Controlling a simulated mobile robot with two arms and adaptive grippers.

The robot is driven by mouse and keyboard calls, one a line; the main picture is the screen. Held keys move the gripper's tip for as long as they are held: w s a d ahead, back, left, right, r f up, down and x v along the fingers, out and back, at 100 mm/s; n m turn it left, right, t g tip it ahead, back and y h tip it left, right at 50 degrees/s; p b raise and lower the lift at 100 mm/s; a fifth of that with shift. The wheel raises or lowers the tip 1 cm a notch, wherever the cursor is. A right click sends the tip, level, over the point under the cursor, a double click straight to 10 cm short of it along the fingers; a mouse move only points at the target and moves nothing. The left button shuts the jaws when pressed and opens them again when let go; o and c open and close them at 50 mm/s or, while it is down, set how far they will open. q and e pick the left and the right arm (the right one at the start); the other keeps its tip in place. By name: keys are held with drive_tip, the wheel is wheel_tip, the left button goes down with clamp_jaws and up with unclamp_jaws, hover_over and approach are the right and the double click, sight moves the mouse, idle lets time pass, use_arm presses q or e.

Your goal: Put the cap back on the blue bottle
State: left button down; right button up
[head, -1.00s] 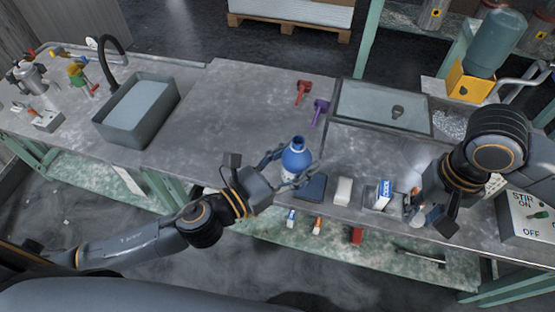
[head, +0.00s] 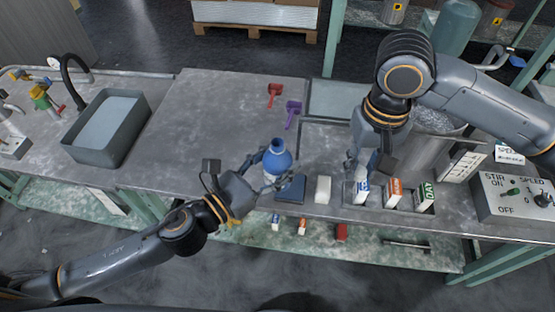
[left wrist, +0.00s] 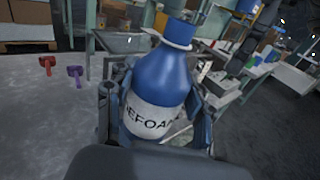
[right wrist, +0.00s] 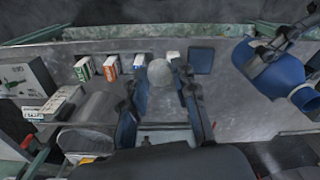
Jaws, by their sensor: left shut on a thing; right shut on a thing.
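A dark blue pad (head: 291,189) and a white block (head: 323,190) lie between the bottle and several small cartons (head: 394,192). A red tool (head: 275,92) and a purple tool (head: 293,108) lie behind. A grey sink (head: 107,130) is far left; a control box (head: 515,197) is right.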

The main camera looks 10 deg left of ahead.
sight(277, 143)
drive_tip(key=a+r+n, duration=0.1)
drive_tip(key=a+r, duration=0.3)
drive_tip(key=a, duration=0.1)
drive_tip(key=w+a+r+n, duration=0.1)
drive_tip(key=a+r+n, duration=0.1)
drive_tip(key=a, duration=0.3)
drive_tip(key=a+r+n, duration=0.2)
drive_tip(key=a+r, duration=0.3)
drive_tip(key=a, duration=0.1)
drive_tip(key=shift+w+r, duration=0.3)
drive_tip(key=shift+r, duration=0.05)
drive_tip(key=shift+d+f, duration=0.1)
drive_tip(key=shift+f, duration=0.1)
drive_tip(key=shift+f, duration=1.85)
drive_tip(key=shift+f, duration=0.85)
drive_tip(key=shift+f, duration=0.6)
